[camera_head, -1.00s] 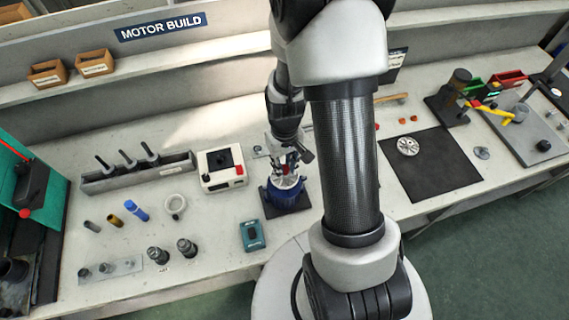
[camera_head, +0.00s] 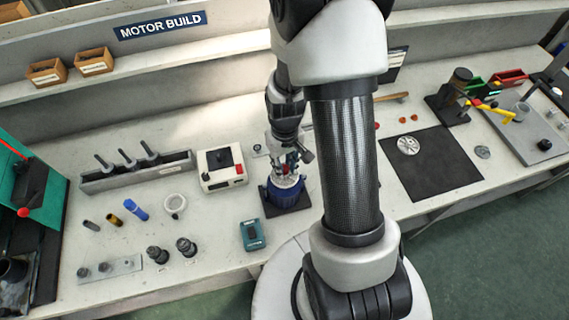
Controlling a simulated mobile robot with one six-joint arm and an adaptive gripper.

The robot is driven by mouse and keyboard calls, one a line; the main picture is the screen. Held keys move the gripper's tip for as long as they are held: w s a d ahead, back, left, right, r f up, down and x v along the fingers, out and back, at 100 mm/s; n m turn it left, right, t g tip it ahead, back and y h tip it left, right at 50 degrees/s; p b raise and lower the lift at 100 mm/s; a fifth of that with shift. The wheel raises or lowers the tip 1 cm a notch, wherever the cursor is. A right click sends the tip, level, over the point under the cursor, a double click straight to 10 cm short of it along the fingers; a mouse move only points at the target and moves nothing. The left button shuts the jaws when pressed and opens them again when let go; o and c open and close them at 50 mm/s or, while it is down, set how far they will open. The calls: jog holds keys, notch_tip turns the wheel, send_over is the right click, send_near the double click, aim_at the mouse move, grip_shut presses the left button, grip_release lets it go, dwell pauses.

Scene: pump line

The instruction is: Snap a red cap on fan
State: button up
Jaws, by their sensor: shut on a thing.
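My gripper (camera_head: 287,167) points down over the blue motor (camera_head: 287,196), which stands on a small black base left of my arm. My gripper is shut on a small red cap (camera_head: 285,170), only partly visible between the fingers. A silvery fan (camera_head: 286,182) sits on top of the motor, just below the fingers. Whether the cap touches the fan cannot be told at this size. Small orange-red pieces (camera_head: 413,117) lie on the bench to the right of my arm.
A white box with a red button (camera_head: 221,168) stands close left of the motor, and a teal device (camera_head: 252,235) lies in front. A silvery wheel (camera_head: 408,145) lies on a black mat (camera_head: 437,172). My arm hides the bench right of the motor.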

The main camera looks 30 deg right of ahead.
aim_at(285, 168)
jog(key=shift+f, duration=0.25)
dwell(0.6)
jog(key=o, duration=0.7)
jog(key=shift+o, duration=0.3)
jog(key=shift+o, duration=1)
jog(key=shift+r, duration=0.15)
jog(key=shift+r+p, duration=1.75)
jog(key=shift+r, duration=0.7)
